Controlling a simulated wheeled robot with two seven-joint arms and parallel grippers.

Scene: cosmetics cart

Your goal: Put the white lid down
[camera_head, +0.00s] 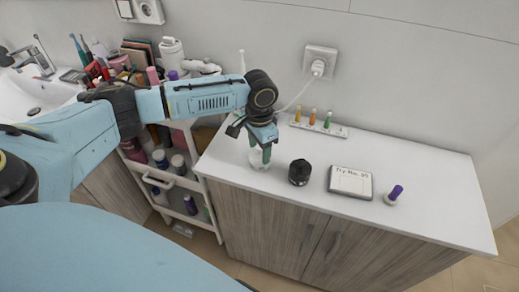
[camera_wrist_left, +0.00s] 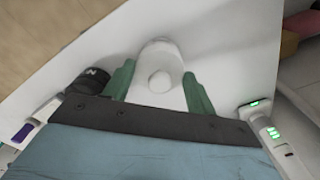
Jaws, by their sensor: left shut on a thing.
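The white lid (camera_wrist_left: 160,57) shows in the left wrist view as a pale rounded shape with a small round knob. My left gripper (camera_wrist_left: 159,72) has its green fingers on both sides of it and is shut on it. In the head view, the lid (camera_head: 258,161) is partly hidden behind the fingers of my left gripper (camera_head: 261,156), low over the left part of the white counter (camera_head: 430,180). I cannot tell whether it touches the counter. My right gripper is not in view.
A black jar (camera_head: 299,173) stands close to the right of the lid. Further right are a grey-framed card (camera_head: 350,182) and a purple-capped bottle (camera_head: 393,195). A white rack (camera_head: 318,128) of small bottles lies along the wall. A loaded cart (camera_head: 187,207) stands left; the counter's right end is clear.

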